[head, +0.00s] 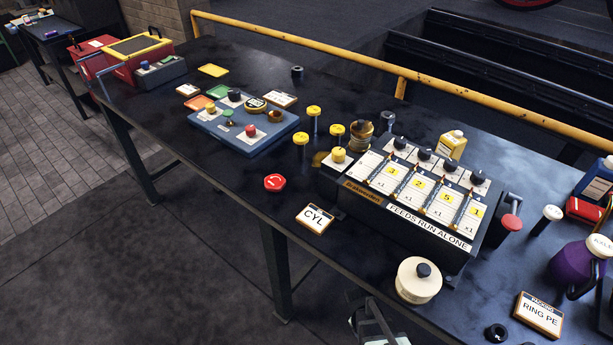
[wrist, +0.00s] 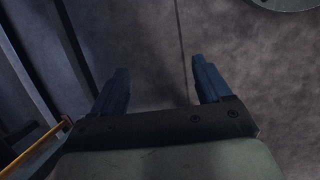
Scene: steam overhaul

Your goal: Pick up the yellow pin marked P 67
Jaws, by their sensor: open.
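Three yellow-capped pins with grey shanks stand upright on the dark workbench in the head view: one at the back (head: 313,111), one at the right (head: 337,130) and one at the front left (head: 301,138). Their markings are too small to read, so I cannot tell which is P 67. My gripper (wrist: 161,72) is open and empty in the wrist view, with two blue fingers apart over the grey floor. No pin shows in that view. Part of my arm shows at the bottom edge of the head view, below the bench's front edge, well away from the pins.
A dark feed box (head: 400,222) with yellow number cards stands right of the pins. A brass stack (head: 361,137) is close beside them. A blue tray (head: 240,147) lies left. A red hexagonal piece (head: 275,183) and a CYL sign (head: 314,219) lie in front. A yellow rail (head: 320,51) runs behind.

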